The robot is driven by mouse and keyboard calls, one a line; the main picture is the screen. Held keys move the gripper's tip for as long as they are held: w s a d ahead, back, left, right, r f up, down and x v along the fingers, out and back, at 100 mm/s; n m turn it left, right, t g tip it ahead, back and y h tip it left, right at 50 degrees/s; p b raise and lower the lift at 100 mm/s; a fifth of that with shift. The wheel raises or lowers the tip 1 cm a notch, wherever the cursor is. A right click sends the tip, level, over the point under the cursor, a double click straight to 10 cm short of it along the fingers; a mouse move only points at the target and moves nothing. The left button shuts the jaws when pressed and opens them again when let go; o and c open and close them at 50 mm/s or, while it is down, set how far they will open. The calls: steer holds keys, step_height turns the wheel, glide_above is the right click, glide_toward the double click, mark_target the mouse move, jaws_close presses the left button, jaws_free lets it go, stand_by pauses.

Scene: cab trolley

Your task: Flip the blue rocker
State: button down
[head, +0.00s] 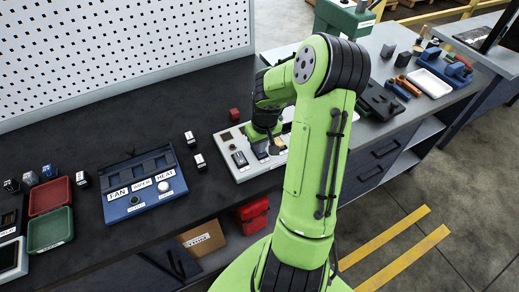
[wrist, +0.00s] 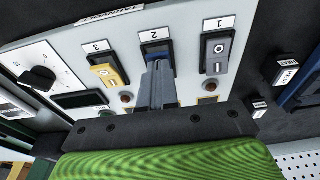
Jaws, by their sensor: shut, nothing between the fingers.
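The blue rocker (wrist: 157,57) is in the slot labelled 2 in the wrist view, between a grey rocker (wrist: 215,55) labelled 1 and a yellow rocker (wrist: 108,72) labelled 3. My gripper (wrist: 158,66) is shut with nothing between its fingers. Its tips are over the blue rocker and cover most of it, so its tilt is hidden. I cannot tell whether the tips touch it. In the head view my arm hides part of the light grey switch panel (head: 238,174).
A black knob (wrist: 38,78) is left of the yellow rocker. In the head view a blue tray (head: 145,209) labelled FAN and HEAT lies left of the panel, with small loose blocks (head: 199,161) between.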

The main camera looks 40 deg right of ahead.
steer(key=shift+f, duration=0.2)
step_height(320, 180, up, 7)
steer(key=p, duration=0.5)
stand_by(0.6)
